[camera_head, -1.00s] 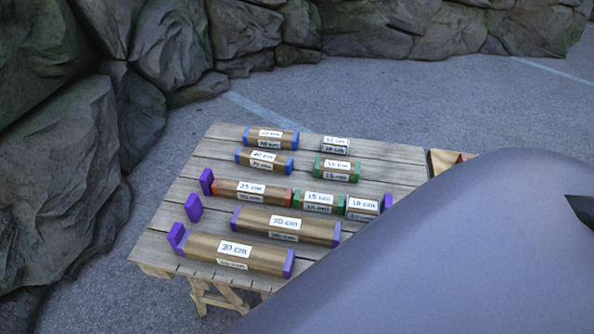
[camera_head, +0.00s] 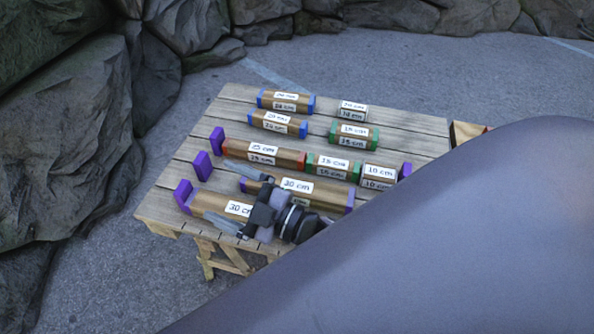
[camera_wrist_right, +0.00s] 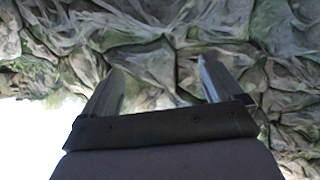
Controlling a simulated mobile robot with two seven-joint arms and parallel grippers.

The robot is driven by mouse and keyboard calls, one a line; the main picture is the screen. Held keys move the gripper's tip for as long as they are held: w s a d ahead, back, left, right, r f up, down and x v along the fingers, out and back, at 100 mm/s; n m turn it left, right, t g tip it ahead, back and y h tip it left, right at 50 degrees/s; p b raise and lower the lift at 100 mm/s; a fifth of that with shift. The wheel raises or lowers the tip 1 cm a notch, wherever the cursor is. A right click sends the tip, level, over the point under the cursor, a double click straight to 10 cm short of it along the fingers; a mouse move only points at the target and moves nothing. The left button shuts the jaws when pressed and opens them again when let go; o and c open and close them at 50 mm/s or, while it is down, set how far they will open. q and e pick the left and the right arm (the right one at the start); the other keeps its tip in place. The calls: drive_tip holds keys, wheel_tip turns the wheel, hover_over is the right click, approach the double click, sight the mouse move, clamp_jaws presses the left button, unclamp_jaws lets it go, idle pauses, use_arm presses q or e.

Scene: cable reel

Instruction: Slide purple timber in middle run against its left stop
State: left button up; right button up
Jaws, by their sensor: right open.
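The purple-ended 30 cm timber (camera_head: 330,194) of the middle run lies on the table with a gap between its left end and the purple left stop (camera_head: 202,166). My right gripper (camera_head: 215,192) is open and empty, seen above the front part of the table. Its fingers point left, one near the middle timber's left end, the other across the front timber. It hides part of both timbers. In the right wrist view the two fingers (camera_wrist_right: 159,75) are spread, with only rock behind them. My left gripper is not in view.
The front 30 cm timber (camera_head: 210,203) lies by its purple stop (camera_head: 183,195). Behind the middle run, red-ended, green-ended and 10 cm timbers sit in a row between purple stops (camera_head: 217,141). Blue-ended timbers (camera_head: 278,123) and others lie farther back. My arm covers the lower right.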

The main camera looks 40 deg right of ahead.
drive_tip(key=s+a+n+g+y+b, duration=0.1)
drive_tip(key=a+n+g+y+b, duration=0.25)
drive_tip(key=n+g, duration=0.65)
drive_tip(key=s+a+n+g+y+b, duration=0.2)
drive_tip(key=a+n+g+y+b, duration=0.25)
drive_tip(key=n, duration=0.95)
drive_tip(key=w+d+f+n+g+h+b, duration=0.2)
drive_tip(key=d+f+n+g+h, duration=0.2)
drive_tip(key=d+f+n+h, duration=0.35)
drive_tip(key=w+d+h+b, duration=0.1)
drive_tip(key=w+d+h, duration=0.1)
drive_tip(key=d, duration=0.4)
drive_tip(key=w+d+m+t+h+b, duration=0.1)
drive_tip(key=w+d+h, duration=0.1)
drive_tip(key=d+h, duration=0.3)
drive_tip(key=w+d+f+t+h+b, duration=0.1)
drive_tip(key=w+d+h+b, duration=0.1)
drive_tip(key=d, duration=0.6)
drive_tip(key=shift+w+m+h, duration=0.15)
drive_tip(key=shift+m+h, duration=0.1)
drive_tip(key=shift+h, duration=0.6)
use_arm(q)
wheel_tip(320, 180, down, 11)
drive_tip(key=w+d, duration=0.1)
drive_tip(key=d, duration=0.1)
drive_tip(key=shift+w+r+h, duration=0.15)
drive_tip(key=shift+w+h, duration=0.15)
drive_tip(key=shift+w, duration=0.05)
